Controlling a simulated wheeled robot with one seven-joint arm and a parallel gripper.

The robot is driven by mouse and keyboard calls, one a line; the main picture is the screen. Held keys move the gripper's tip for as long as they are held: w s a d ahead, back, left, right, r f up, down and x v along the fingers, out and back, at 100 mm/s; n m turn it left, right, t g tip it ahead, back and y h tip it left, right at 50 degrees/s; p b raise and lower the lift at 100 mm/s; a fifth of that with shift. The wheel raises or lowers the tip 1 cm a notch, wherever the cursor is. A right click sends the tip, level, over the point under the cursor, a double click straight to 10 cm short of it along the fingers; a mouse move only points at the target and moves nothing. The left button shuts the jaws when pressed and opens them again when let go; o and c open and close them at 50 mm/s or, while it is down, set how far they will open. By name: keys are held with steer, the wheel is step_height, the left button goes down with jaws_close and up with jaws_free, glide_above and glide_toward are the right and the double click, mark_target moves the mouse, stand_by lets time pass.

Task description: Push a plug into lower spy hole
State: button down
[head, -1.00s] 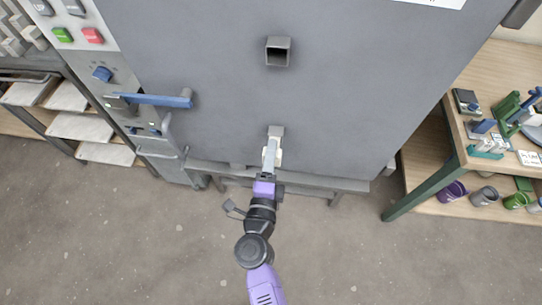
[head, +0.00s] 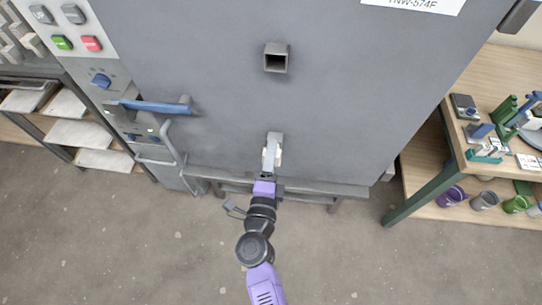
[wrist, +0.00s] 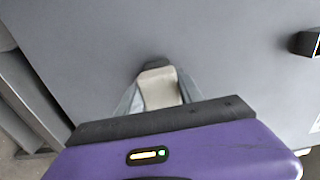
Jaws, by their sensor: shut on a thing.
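The grey kiln door (head: 225,100) fills the middle of the head view. The lower spy hole (head: 275,135) is a short square grey tube low on the door, and its opening is hidden behind my gripper. My gripper (head: 271,156) is in front of it, shut on a cream plug. In the wrist view the plug (wrist: 159,88) sits between the two fingers, its far end against or just before the dark spy hole rim (wrist: 155,65). I cannot tell how deep the plug is. The upper spy hole (head: 276,58) is open and empty.
A blue door handle (head: 155,106) and control panel (head: 75,40) are at the left, beside a rack of pale shelves (head: 80,133). A wooden bench (head: 455,150) with tools, and several buckets below, stands at the right. The floor around my arm is clear.

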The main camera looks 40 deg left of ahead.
steer(key=shift+x, duration=0.75)
stand_by(0.4)
steer(key=shift+c, duration=2.2)
jaws_free()
steer(key=p+v, duration=0.2)
steer(key=v, duration=0.6)
